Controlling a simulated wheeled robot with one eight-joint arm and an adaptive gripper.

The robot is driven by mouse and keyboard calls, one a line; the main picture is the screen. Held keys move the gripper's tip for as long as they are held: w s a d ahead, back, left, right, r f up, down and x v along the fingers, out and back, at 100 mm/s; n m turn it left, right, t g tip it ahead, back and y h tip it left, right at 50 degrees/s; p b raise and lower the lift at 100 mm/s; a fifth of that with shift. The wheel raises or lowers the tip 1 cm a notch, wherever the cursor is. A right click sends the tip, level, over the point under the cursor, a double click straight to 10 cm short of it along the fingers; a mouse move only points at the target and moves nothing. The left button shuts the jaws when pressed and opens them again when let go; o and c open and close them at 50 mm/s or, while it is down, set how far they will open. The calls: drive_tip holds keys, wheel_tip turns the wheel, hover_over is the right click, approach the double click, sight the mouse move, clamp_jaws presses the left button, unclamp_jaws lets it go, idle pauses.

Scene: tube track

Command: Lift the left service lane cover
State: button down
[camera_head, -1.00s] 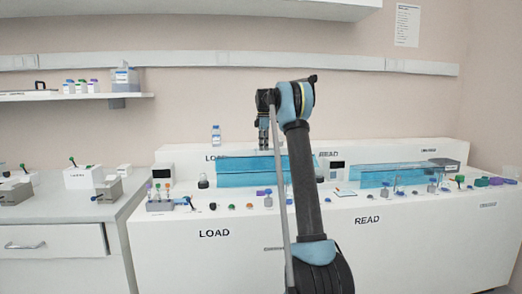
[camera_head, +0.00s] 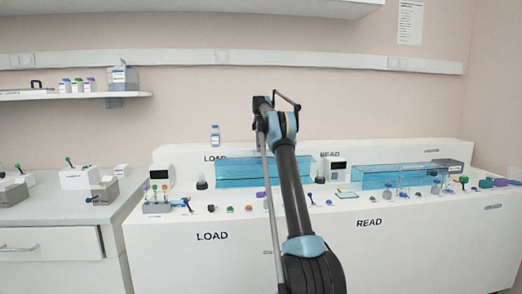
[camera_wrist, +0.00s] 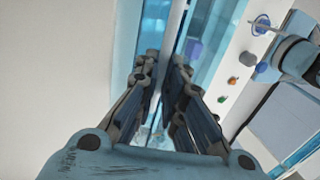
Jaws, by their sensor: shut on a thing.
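The left service lane cover is a long, see-through blue box-like cover (camera_head: 240,173) above the LOAD label in the head view. Part of it is hidden behind my arm. In the wrist view, blue see-through panels (camera_wrist: 205,40) lie beyond my gripper (camera_wrist: 166,62). Its two fingers are close together on a thin edge of the cover; the exact contact is hard to make out. In the head view my fingers are hidden behind my arm. I cannot tell whether the cover is raised off the bench.
A similar blue cover (camera_head: 405,176) stands on the right, above READ. Several small coloured knobs and caps line the bench front, including a purple one (camera_head: 261,194).

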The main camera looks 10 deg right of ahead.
drive_tip(key=shift+w+a+f+g, duration=0.1)
drive_tip(key=shift+w+a+g, duration=0.05)
drive_tip(key=shift+w+g, duration=0.2)
idle(0.4)
drive_tip(key=c, duration=1.7)
unclamp_jaws()
